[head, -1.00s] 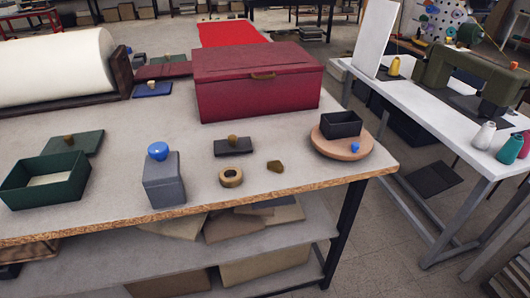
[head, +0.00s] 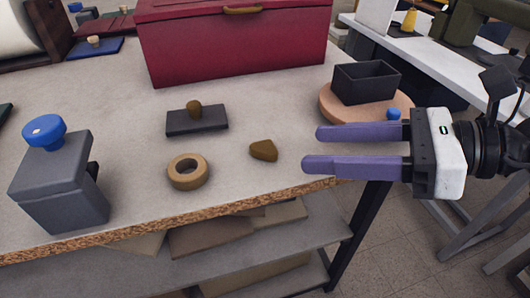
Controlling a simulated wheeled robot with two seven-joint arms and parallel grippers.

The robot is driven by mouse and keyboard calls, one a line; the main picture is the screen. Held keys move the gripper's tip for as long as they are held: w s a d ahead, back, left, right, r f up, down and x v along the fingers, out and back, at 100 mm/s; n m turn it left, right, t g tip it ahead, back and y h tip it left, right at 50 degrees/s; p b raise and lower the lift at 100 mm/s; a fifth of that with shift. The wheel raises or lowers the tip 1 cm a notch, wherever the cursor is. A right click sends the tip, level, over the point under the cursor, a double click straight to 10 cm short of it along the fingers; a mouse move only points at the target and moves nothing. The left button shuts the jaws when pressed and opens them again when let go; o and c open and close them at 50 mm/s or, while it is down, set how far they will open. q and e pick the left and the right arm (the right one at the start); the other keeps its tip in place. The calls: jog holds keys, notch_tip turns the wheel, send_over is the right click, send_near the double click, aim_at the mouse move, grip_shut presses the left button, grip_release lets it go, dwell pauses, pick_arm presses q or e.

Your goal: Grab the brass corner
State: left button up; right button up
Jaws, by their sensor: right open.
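The brass corner (head: 263,150) is a small, dull brown-gold, roughly wedge-shaped piece lying flat on the grey table (head: 225,200) near its front edge. My right gripper (head: 310,149) comes in from the right with its two purple fingers apart and nothing between them. Its fingertips point left at the brass corner and stop a short gap to the right of it. I cannot tell how high the fingers are above the table. My left gripper is not in view.
A tan ring (head: 188,171) lies left of the corner, with a dark knobbed lid (head: 197,121) behind. A grey box with a blue knob (head: 62,184) stands left. A red chest (head: 235,48) is behind. A round wooden board (head: 328,103) carries a black open box (head: 366,82).

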aim_at(266, 145)
jog(key=shift+w+d+f+h, duration=0.3)
jog(key=shift+w+f+h, duration=0.15)
jog(key=shift+w+h, duration=0.05)
jog(key=x, duration=0.3)
jog(key=shift+w+a, duration=0.15)
jog(key=shift+t, duration=0.3)
jog(key=shift+w+p+x, duration=0.1)
jog(key=shift+p+x, duration=0.1)
jog(key=shift+x, duration=1.4)
jog(key=shift+w+p+x, duration=0.15)
jog(key=shift+p+x, duration=0.05)
jog(key=shift+x, duration=1.4)
jog(key=shift+c, duration=0.2)
jog(key=c, duration=1.1)
